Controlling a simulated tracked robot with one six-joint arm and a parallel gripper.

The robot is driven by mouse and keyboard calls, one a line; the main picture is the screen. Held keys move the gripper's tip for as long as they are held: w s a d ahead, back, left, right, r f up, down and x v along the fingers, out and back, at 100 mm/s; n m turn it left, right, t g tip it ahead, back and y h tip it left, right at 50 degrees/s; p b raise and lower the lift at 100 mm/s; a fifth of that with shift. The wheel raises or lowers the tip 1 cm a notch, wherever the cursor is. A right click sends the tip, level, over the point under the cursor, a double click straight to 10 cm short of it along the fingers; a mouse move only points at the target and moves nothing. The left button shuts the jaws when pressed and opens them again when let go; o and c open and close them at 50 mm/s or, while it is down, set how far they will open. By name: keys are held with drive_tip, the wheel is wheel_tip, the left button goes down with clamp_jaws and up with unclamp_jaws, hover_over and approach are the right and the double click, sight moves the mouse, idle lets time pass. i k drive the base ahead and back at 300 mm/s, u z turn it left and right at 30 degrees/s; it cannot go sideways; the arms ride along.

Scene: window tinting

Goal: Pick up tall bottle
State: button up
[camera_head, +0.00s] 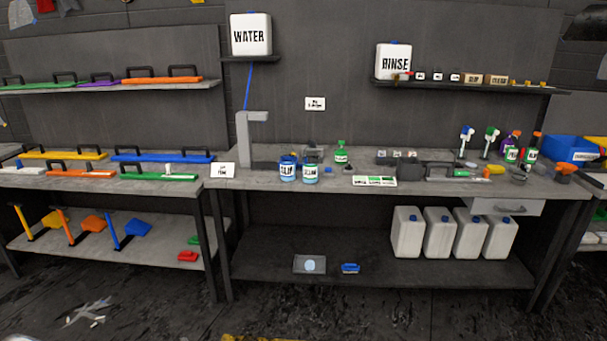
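Several bottles stand on the workbench (420,180), and I cannot tell which is the tall bottle. At the right are two slim bottles with white and blue or green tops, a left one (466,141) and a right one (490,143). A short green bottle (341,153) stands near the bench middle. All look upright. My gripper is not in view.
Blue-labelled tubs (288,170), a grey stand (245,140) and a white sign (375,181) are on the bench. White jugs (438,233) fill the lower shelf's right. Litter (88,311) lies on the floor.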

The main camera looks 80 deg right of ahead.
sight(310, 157)
drive_tip(key=z, duration=2.75)
